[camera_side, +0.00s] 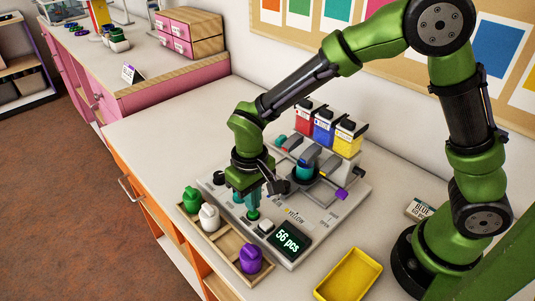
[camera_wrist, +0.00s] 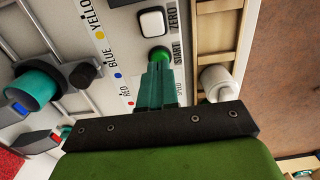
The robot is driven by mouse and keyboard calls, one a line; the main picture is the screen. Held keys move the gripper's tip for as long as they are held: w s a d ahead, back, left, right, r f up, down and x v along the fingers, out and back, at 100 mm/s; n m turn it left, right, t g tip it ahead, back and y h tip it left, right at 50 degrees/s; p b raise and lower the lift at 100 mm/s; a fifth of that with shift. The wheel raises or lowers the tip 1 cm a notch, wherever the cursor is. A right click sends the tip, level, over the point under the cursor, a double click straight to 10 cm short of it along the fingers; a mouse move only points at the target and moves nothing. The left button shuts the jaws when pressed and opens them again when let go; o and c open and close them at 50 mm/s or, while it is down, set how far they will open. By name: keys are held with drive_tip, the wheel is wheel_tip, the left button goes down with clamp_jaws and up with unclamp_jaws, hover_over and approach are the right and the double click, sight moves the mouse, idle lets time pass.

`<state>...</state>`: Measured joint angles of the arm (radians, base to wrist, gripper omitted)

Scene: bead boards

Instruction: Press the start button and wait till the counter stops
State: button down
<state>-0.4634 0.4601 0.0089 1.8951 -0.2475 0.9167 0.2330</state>
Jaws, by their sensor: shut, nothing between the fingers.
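The green start button (camera_wrist: 159,54), labelled START, is on the grey machine's panel (camera_wrist: 118,62). My gripper (camera_wrist: 160,68) is shut and empty, its teal fingertips at the button's edge and covering part of it. The counter (camera_side: 290,240) reads "56 pcs" in light digits. A white button (camera_wrist: 152,21) labelled ZERO sits beside the start button, and also shows in the side view (camera_side: 266,226).
A wooden rack with green (camera_side: 192,199), white (camera_side: 209,217) and purple (camera_side: 251,259) jars stands along the machine's front. Red, blue and yellow hoppers (camera_side: 326,128) stand at the back. A yellow tray (camera_side: 372,268) and a "BLUE" card (camera_side: 420,209) lie to the right.

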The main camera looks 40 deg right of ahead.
sight(262, 218)
drive_tip(key=shift+f, duration=1)
idle(0.5)
drive_tip(key=shift+r, duration=3.55)
drive_tip(key=s+d+r+m+t+y, duration=0.2)
drive_tip(key=s+d+r+m+t, duration=0.2)
drive_tip(key=s+d+r+t, duration=0.3)
drive_tip(key=s+d+r, duration=0.5)
drive_tip(key=d+r, duration=0.2)
drive_tip(key=d, duration=0.1)
drive_tip(key=shift+s+r, duration=0.1)
idle(1.4)
